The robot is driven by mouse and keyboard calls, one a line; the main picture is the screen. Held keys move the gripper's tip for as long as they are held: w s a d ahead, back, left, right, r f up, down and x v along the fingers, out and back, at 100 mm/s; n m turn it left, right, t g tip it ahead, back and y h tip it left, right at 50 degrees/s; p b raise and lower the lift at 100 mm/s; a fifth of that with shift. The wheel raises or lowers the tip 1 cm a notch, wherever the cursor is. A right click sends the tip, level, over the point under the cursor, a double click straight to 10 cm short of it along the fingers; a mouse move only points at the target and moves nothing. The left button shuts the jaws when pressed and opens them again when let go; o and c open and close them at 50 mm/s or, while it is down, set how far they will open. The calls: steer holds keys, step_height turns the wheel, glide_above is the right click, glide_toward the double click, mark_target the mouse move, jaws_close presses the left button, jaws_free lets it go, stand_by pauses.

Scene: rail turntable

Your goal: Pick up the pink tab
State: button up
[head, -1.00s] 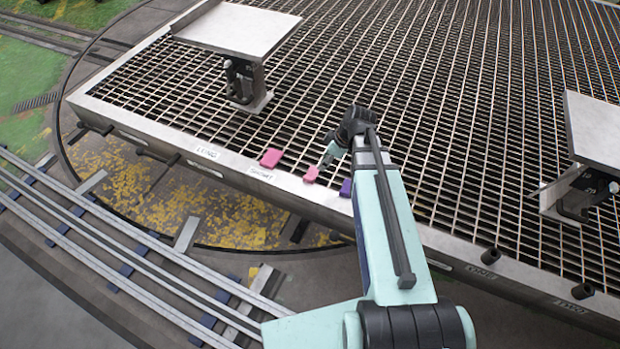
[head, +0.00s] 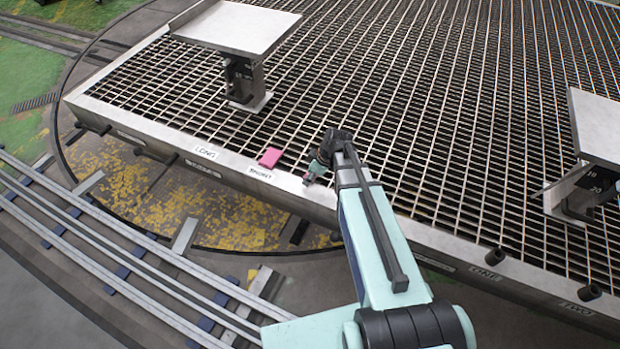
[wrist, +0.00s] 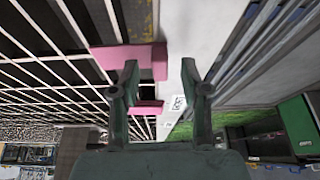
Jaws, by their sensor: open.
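A second pink tab (wrist: 147,107) shows smaller and farther off. In the head view, my gripper (head: 309,181) points down at the edge strip and hides most or all of the nearer tab. The other tab, deeper pink (head: 270,157), lies in plain sight to its left.
The metal edge strip (head: 225,158) carries the labels LONG (head: 206,153) and SHORT (head: 260,174). The platform drops off on its near side. Raised metal plates stand at upper left (head: 235,28) and right (head: 600,120). The grating between them is open.

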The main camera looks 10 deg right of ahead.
steer(key=shift+w+a+f, duration=0.1)
steer(key=shift+a+f, duration=0.05)
steer(key=shift+f, duration=0.2)
jaws_close()
steer(key=shift+r, duration=0.1)
